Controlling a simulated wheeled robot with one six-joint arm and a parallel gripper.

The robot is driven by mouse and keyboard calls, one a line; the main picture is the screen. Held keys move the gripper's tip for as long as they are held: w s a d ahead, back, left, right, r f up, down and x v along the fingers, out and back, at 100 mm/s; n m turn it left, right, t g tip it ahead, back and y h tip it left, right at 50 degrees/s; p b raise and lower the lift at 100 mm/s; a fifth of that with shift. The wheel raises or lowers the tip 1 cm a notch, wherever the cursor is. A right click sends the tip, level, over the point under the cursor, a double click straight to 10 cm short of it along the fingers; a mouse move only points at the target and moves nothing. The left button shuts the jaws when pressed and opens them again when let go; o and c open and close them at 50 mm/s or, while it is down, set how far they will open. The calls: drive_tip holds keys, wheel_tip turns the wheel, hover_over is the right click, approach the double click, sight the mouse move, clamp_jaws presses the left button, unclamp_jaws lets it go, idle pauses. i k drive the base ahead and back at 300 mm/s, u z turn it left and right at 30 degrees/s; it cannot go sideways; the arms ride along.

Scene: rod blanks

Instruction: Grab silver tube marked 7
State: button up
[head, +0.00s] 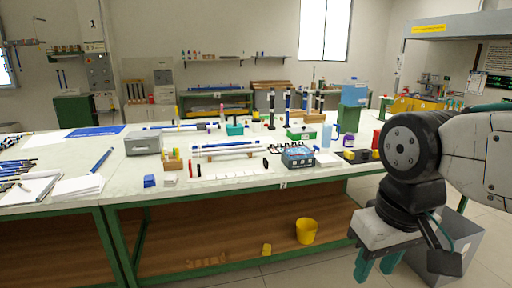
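My gripper (375,270) hangs at the lower right, in front of the bench's right end and well apart from the tubes. Its two teal fingers point down with a gap between them, and nothing shows between them.
A blue-grey device (298,157), a grey box (143,143) and a wooden block (173,160) stand around the tubes. Papers and dark rods cover the bench's left end. A yellow bucket (306,231) is below the bench top.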

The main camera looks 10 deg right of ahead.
sight(202, 150)
drive_tip(key=u, duration=0.05)
drive_tip(key=i, duration=2.9)
drive_tip(key=z, duration=0.05)
